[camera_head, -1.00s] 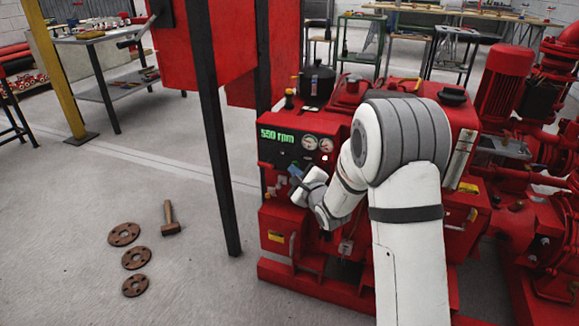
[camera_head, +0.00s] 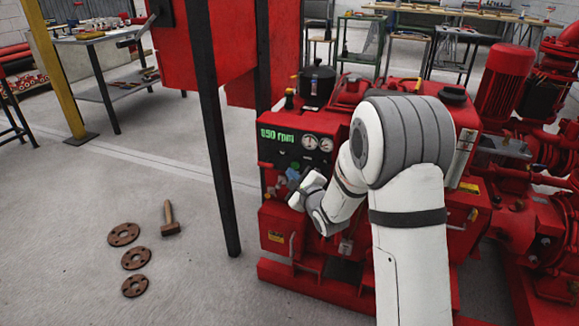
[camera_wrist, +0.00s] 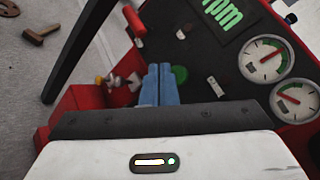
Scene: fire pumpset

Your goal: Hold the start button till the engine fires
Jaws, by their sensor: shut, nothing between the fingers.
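The red engine's dark control panel (camera_head: 300,155) faces me, with a green digital readout (camera_head: 277,135) that looks like 850 rpm. Two round gauges (camera_head: 318,143) sit right of the readout. In the wrist view the round green start button (camera_wrist: 180,73) shows just right of the fingertips, partly covered by them. My gripper (camera_wrist: 160,68) has its blue fingers shut together, with nothing between them, pointing at the panel by the button. In the head view my gripper (camera_head: 292,174) is at the panel's lower part. I cannot tell whether the tips press the button.
A black post (camera_head: 220,170) of the red cabinet stands left of the engine. A hammer (camera_head: 170,218) and three rusty flanges (camera_head: 134,258) lie on the floor at left. Red pump pipework (camera_head: 535,200) fills the right side.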

